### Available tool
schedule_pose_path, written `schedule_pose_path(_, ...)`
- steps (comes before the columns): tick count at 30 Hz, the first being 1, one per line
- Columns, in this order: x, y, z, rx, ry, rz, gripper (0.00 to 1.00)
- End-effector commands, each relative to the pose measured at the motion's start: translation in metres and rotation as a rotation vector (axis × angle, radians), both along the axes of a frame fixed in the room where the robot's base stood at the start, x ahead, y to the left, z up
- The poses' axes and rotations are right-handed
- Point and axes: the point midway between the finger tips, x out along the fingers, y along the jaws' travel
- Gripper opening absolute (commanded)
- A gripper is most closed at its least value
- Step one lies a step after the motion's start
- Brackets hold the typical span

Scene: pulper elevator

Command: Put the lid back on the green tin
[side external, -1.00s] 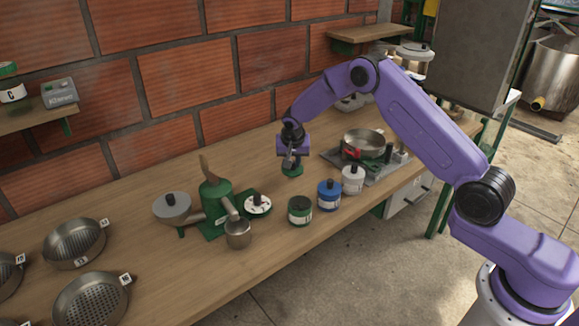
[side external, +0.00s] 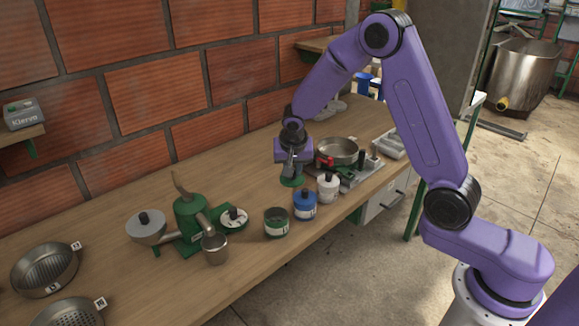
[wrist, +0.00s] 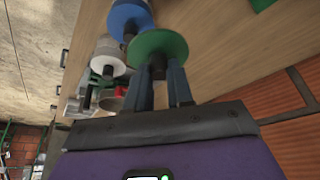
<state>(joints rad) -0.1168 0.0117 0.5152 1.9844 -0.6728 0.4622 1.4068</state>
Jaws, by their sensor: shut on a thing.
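The green tin (side external: 277,222) stands upright on the wooden bench in the side view, with a dark top and no knob showing. My gripper (side external: 291,170) points down and is shut on the green lid (side external: 291,181). The lid is behind and slightly right of the green tin, apart from it, and looks roughly level. How high it is above the bench is hard to judge. In the wrist view the round green lid (wrist: 160,46) sits at the tips of my gripper (wrist: 158,72), whose fingers hide its middle.
A blue tin (side external: 305,206) and a white tin (side external: 328,188), both with dark knobs, stand right of the green tin. The green pulper (side external: 190,215) and a metal cup (side external: 215,249) are left. A metal pan (side external: 337,151) is behind right.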

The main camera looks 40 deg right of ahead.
Motion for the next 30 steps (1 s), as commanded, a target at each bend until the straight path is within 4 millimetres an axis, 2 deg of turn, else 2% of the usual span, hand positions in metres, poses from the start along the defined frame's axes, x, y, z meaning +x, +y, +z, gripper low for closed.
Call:
schedule_pose_path(6, -0.005, 0.041, 0.000, 0.005, 0.005, -0.210, 0.00)
schedule_pose_path(13, -0.013, 0.072, 0.002, -0.002, 0.000, -0.398, 0.00)
schedule_pose_path(20, -0.015, 0.077, -0.004, -0.006, -0.002, -0.441, 0.00)
schedule_pose_path(30, -0.015, 0.077, -0.031, -0.006, -0.001, -0.439, 0.00)
